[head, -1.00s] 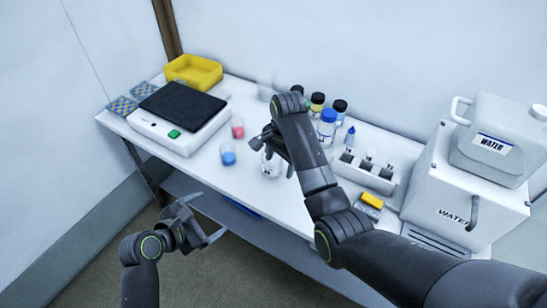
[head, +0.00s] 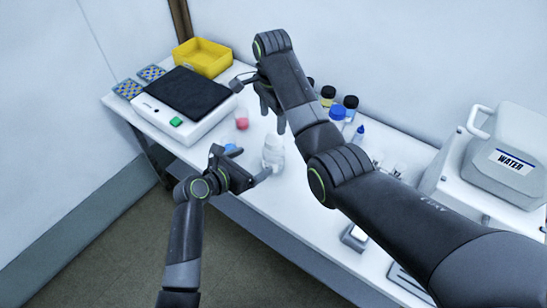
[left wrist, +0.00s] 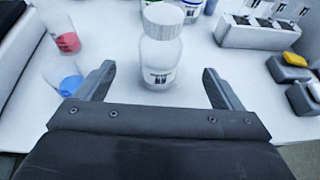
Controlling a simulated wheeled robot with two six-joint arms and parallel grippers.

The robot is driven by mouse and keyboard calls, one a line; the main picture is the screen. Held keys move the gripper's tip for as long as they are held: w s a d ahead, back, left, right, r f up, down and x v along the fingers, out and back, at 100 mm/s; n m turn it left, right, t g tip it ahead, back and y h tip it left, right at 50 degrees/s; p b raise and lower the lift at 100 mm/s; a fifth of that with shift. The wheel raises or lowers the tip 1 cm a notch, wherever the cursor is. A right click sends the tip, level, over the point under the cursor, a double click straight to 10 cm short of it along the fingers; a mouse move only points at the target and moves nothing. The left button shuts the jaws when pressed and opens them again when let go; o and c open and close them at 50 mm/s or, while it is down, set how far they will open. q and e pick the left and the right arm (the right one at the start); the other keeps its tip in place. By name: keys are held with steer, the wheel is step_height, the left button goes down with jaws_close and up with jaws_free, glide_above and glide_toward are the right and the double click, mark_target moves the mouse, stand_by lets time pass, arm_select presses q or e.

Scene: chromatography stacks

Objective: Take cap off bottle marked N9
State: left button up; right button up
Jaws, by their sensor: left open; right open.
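A small clear bottle with a white cap (head: 273,152) stands upright near the front edge of the bench. In the left wrist view the white-capped bottle (left wrist: 161,48) shows a label with dark print too small to read, so I cannot tell whether it says N9. My left gripper (head: 243,163) is open in front of the bottle. In the left wrist view its fingers (left wrist: 158,72) lie either side of the bottle's lower part, apart from it. My right gripper (head: 262,103) is open and empty, above the bench behind the bottle. My right arm hides part of the bench.
Beakers with red (head: 241,120) and blue (head: 232,149) contents stand left of the bottle. A balance (head: 165,125) and a yellow tray (head: 203,58) are further left. Dark- and blue-capped bottles (head: 338,116) stand behind my right arm.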

mark_target(276, 150)
arm_select(q)
steer(key=x, duration=1.2)
arm_select(e)
steer(key=shift+w+d, duration=0.1)
steer(key=shift+d, duration=0.05)
arm_select(q)
steer(key=c, duration=1.7)
steer(key=shift+c, duration=1.1)
arm_select(e)
steer(key=shift+f, duration=0.2)
arm_select(q)
jaws_close()
arm_select(e)
steer(key=shift+f, duration=3.85)
steer(key=c, duration=1)
steer(key=n, duration=0.5)
steer(key=shift+n, duration=0.3)
steer(key=n, duration=0.4)
steer(key=shift+n, duration=0.3)
